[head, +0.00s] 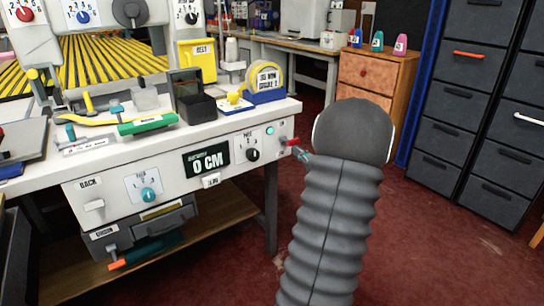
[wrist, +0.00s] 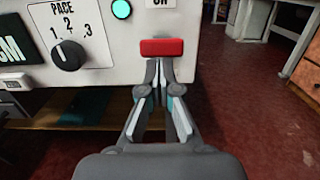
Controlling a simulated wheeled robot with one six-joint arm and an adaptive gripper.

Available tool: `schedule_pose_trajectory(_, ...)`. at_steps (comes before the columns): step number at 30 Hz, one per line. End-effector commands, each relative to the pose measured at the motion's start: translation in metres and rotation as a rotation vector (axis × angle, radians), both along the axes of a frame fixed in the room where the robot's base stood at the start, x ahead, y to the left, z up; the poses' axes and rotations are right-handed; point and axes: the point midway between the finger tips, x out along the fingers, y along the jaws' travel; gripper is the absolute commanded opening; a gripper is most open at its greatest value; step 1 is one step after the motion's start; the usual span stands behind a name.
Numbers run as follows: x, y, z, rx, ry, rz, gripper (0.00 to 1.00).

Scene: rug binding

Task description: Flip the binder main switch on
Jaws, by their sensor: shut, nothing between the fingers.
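The binder main switch shows in the wrist view as a red bar-shaped handle (wrist: 162,47) at the right end of the white front panel (wrist: 95,70). A label partly cut off by the top edge sits above it. In the head view the red handle (head: 293,141) sticks out near the panel's right corner. My gripper (wrist: 160,68) is shut and empty, with its fingertips right at the lower edge of the red handle; I cannot tell whether they touch it. In the head view my gripper (head: 302,153) is mostly hidden behind my arm.
A lit teal lamp (wrist: 121,9) and the black PACE knob (wrist: 68,55) are left of the switch. A 0 CM display (head: 207,161) is farther left. A wooden cabinet (head: 372,78) stands behind. Red floor lies open right of the bench.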

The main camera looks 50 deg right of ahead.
Motion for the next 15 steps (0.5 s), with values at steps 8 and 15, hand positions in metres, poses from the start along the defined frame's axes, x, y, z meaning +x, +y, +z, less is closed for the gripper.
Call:
schedule_pose_trajectory(8,-0.012,-0.009,0.016,0.001,-0.004,-0.023,0.00)
schedule_pose_trajectory(15,-0.009,-0.009,0.024,0.003,-0.004,-0.020,0.00)
